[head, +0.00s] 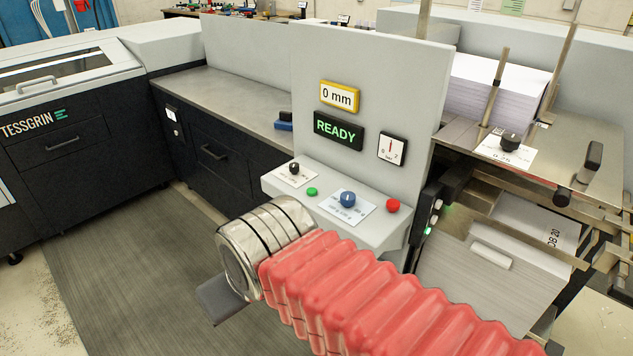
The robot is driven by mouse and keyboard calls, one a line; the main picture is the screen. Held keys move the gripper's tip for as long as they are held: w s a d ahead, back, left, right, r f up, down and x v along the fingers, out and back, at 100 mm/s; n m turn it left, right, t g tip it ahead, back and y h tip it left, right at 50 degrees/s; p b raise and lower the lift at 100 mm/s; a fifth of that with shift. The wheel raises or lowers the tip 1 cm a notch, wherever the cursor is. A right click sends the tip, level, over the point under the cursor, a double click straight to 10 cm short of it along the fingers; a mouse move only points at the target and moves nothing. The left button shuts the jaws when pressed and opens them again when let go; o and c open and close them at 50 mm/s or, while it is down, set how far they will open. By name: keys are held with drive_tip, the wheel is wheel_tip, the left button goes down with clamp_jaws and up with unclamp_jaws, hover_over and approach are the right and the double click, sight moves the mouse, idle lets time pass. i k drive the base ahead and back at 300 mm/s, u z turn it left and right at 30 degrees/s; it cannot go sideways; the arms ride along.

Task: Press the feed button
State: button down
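No button carries a label that I can read as feed. A green button (312,191) sits on the sloped grey console (375,235), between a black knob (294,168) and a blue knob (348,198). A red button (393,205) is at the console's right end. Several small pale buttons, one lit green (428,231), are on the dark side panel further right. My arm, with red bellows and a metal cuff, crosses in front of the console. Only a grey part of my gripper (220,298) shows below the cuff, apart from these buttons; its fingertips are hidden.
The upright panel bears a "0 mm" display (339,97), a green READY display (338,131) and a gauge (392,149). A paper stack (490,90) and metal rods stand at right. Dark cabinets (215,145) line the left. The floor mat (120,260) is clear.

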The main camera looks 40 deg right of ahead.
sight(311, 191)
drive_tip(key=z, duration=0.4)
drive_tip(key=i, duration=1)
drive_tip(key=z, duration=0.05)
